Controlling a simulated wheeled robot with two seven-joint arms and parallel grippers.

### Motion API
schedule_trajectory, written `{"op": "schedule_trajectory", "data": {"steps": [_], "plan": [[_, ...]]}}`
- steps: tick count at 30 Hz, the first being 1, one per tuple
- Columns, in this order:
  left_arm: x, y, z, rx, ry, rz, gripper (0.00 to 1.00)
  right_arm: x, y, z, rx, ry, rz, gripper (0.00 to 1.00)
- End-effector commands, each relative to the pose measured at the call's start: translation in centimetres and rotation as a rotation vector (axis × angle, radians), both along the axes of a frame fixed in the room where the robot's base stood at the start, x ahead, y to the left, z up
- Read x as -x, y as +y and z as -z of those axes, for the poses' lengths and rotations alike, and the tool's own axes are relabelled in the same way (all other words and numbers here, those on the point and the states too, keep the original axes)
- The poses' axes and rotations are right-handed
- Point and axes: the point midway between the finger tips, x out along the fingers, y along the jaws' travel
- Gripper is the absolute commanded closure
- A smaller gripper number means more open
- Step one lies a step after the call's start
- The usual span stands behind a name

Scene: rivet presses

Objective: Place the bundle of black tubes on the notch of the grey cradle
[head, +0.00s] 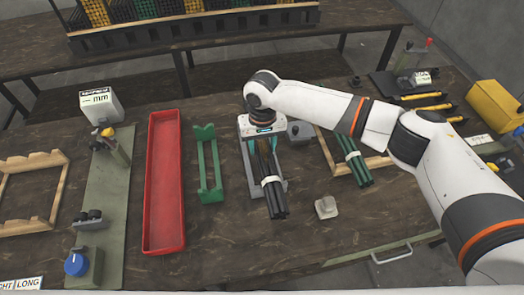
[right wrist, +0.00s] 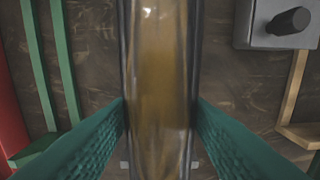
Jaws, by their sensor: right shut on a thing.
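The bundle of black tubes (head: 275,200) has a pale band around it and points toward the front of the table in the head view. My right gripper (head: 263,140) is shut on its far part from above. In the right wrist view the bundle (right wrist: 158,80) runs upright through the middle, between the two teal fingers (right wrist: 160,135). The grey cradle (head: 251,184) is mostly hidden under the bundle and gripper, with only its edges showing. I cannot tell whether the bundle touches its notch. My left gripper is not in view.
A green cradle (head: 208,172) and a red tray (head: 164,190) stand to the left. A grey box with a black knob (head: 299,131) is close on the right. Another tube bundle (head: 356,165) lies by a wooden frame. A small grey block (head: 326,207) sits front right.

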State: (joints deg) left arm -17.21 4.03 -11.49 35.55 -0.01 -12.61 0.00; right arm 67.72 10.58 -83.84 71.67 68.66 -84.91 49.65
Motion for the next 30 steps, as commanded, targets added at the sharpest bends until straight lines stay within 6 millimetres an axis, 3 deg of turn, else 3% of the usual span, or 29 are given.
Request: {"op": "schedule_trajectory", "data": {"steps": [9,20,21,24,30], "plan": [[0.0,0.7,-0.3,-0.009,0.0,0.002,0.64,0.0,0.1,3.3,-0.001,-0.002,-0.001,1.0],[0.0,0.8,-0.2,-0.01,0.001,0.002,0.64,0.0,0.1,3.8,-0.002,-0.002,-0.001,1.0],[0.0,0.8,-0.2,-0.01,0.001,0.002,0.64,0.0,0.0,3.9,0.0,0.0,-0.001,0.51],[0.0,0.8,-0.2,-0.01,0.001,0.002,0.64,0.0,0.0,3.9,0.0,-0.001,-0.001,0.35],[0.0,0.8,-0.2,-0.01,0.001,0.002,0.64,0.0,0.0,3.8,0.0,-0.001,-0.001,0.34]]}}
